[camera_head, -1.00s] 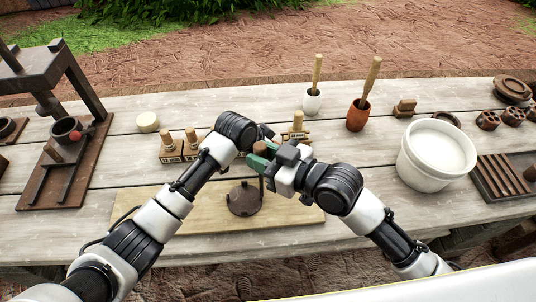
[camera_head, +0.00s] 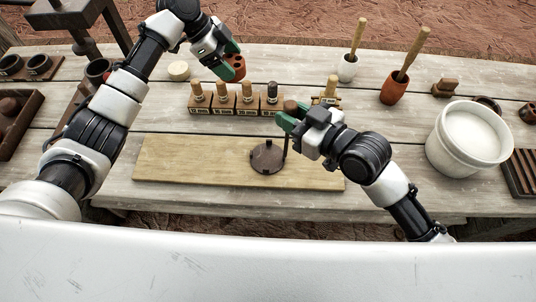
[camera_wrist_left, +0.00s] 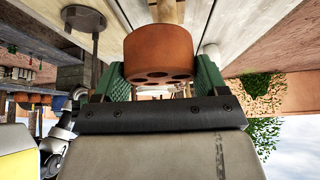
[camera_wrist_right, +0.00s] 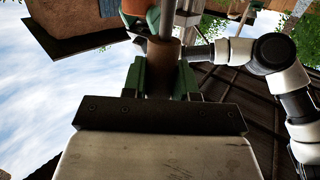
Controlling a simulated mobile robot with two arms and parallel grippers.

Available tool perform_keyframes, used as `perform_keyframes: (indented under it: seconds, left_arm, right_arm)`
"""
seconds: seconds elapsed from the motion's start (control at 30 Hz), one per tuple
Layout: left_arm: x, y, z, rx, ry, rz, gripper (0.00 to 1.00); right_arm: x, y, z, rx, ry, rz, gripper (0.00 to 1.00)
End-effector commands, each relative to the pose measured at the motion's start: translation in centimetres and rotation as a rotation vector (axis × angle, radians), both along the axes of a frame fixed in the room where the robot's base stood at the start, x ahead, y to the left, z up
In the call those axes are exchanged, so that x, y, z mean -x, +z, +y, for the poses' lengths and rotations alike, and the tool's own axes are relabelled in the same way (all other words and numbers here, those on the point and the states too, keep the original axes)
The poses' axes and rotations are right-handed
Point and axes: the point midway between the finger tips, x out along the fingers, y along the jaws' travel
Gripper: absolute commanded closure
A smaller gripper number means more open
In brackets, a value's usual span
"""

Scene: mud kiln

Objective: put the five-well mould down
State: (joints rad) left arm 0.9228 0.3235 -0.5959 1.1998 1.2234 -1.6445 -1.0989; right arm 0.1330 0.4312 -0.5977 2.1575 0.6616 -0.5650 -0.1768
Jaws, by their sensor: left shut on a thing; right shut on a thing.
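The five-well mould (camera_head: 238,64) is a round terracotta block with dark wells. My left gripper (camera_head: 230,72) is shut on it, at the back left of the table; it also shows between the green fingers in the left wrist view (camera_wrist_left: 158,52). My right gripper (camera_head: 286,117) is shut on a brown knob (camera_head: 291,106) above the pale board. The knob shows as a brown cylinder with a grey rod in the right wrist view (camera_wrist_right: 163,60). Below it a dark round stand (camera_head: 267,157) rests on the board; whether the rod joins it is unclear.
A row of labelled wooden stamp blocks (camera_head: 235,109) stands behind the pale board (camera_head: 195,160), another (camera_head: 328,100) apart. A cream disc (camera_head: 179,70) lies left of the mould. A white bucket (camera_head: 470,140), orange mortar (camera_head: 394,90) and white mortar (camera_head: 347,70) stand to the right.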

Motion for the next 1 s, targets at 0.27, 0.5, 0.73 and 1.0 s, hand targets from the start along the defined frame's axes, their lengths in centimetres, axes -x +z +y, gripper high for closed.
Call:
perform_keyframes:
  seconds: [0.27, 0.5, 0.73, 1.0]
  left_arm:
    - [4.0, -3.8, 3.4, -0.003, -0.408, 0.003, 0.62]
    - [6.1, -5.0, 4.3, 0.000, -0.583, -0.001, 0.62]
    - [9.2, -5.1, 0.2, 0.002, -0.597, -0.003, 0.62]
    - [13.4, -5.1, -5.6, 0.002, -0.594, -0.003, 0.62]
  right_arm:
    - [0.0, 0.0, 0.0, 0.001, 0.000, 0.002, 0.95]
    - [0.0, 0.0, 0.0, 0.001, 0.000, 0.002, 0.95]
    - [0.0, -0.1, 0.0, 0.001, 0.000, 0.002, 0.95]
    - [0.0, -0.1, 0.0, 0.001, 0.000, 0.002, 0.95]
